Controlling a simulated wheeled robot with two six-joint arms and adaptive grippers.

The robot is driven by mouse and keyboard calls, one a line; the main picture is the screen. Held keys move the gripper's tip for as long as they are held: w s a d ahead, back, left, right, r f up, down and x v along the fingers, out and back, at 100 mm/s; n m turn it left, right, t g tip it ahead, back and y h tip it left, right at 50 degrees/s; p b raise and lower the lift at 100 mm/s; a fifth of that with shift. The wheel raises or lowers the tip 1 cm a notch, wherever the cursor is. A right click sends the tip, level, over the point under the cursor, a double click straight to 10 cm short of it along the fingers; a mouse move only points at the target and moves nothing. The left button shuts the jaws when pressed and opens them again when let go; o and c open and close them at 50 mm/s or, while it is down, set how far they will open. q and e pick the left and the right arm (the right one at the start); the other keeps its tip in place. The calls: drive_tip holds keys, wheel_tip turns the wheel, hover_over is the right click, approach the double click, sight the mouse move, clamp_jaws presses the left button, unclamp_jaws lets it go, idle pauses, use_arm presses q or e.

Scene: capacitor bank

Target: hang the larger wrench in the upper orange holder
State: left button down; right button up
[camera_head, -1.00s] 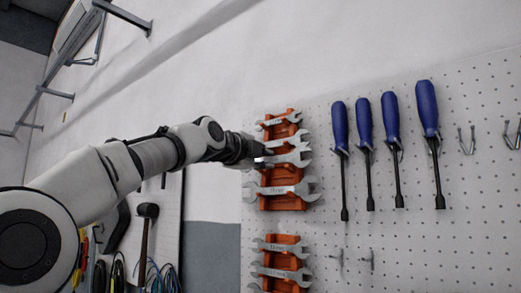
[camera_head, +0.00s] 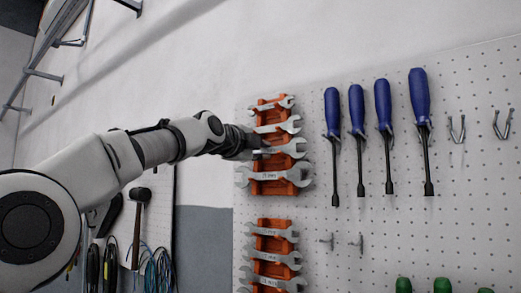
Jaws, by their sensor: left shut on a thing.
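The upper orange holder (camera_head: 271,187) is fixed to the pegboard, with several grey open-end wrenches across it in a stack, small at the top (camera_head: 272,105) and largest at the bottom (camera_head: 275,180). My left gripper (camera_head: 258,145) comes in from the left and is shut on the left part of a wrench (camera_head: 286,147), the second from the bottom. That wrench lies nearly level across the holder; its left end is hidden by the fingers. I cannot tell whether it rests fully in its slot. My right gripper is not in view.
A lower orange holder (camera_head: 269,243) with several wrenches is below. Blue-handled screwdrivers (camera_head: 384,105) hang to the right on the pegboard (camera_head: 470,200), near empty hooks (camera_head: 457,128). Green handles (camera_head: 442,286) show at the bottom. A hammer (camera_head: 139,215) and cables hang at left.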

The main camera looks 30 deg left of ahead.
use_arm(q)
drive_tip(key=shift+w+f, duration=0.1)
drive_tip(key=c, duration=1)
unclamp_jaws()
drive_tip(key=shift+w+f, duration=0.1)
drive_tip(key=shift+w, duration=0.15)
drive_tip(key=shift+s, duration=0.25)
